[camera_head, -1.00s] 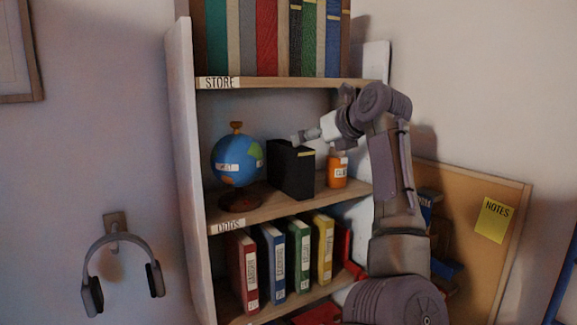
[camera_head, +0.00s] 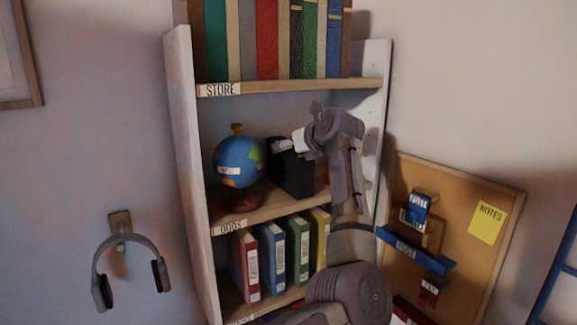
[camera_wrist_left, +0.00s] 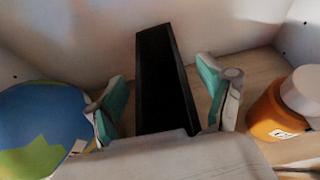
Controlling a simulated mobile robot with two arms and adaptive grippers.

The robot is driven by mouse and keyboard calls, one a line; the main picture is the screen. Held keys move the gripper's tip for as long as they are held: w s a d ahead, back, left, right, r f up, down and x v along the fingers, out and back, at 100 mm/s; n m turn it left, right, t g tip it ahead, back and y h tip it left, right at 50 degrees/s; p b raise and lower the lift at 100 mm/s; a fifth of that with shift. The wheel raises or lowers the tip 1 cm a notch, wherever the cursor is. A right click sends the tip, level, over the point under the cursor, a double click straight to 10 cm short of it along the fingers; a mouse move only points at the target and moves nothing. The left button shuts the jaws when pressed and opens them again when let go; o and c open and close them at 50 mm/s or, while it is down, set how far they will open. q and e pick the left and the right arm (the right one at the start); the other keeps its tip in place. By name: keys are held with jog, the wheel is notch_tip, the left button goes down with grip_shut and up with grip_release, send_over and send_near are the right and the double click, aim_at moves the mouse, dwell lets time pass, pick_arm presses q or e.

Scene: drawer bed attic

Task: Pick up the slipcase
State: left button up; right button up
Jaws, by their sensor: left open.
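The slipcase (camera_head: 290,175) is a black upright box on the middle shelf, between the globe and my arm in the head view. In the left wrist view the slipcase (camera_wrist_left: 160,75) stands between the two teal-padded fingers of my left gripper (camera_wrist_left: 165,103). The fingers are open, one on each side, with a visible gap on both sides. In the head view my left gripper (camera_head: 282,147) is at the slipcase's upper part, and its fingertips are hard to make out. My right gripper is not in view.
A globe (camera_head: 239,160) stands close left of the slipcase. An orange jar (camera_wrist_left: 275,115) stands close to its right in the left wrist view. The store shelf (camera_head: 300,86) with several books is above; coloured binders (camera_head: 272,255) are below. Headphones (camera_head: 130,265) hang left.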

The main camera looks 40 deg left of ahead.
pick_arm(q)
jog(key=shift+d+r, duration=0.1)
jog(key=shift+d, duration=0.1)
jog(key=c, duration=0.4)
grip_shut()
jog(key=shift+r, duration=0.25)
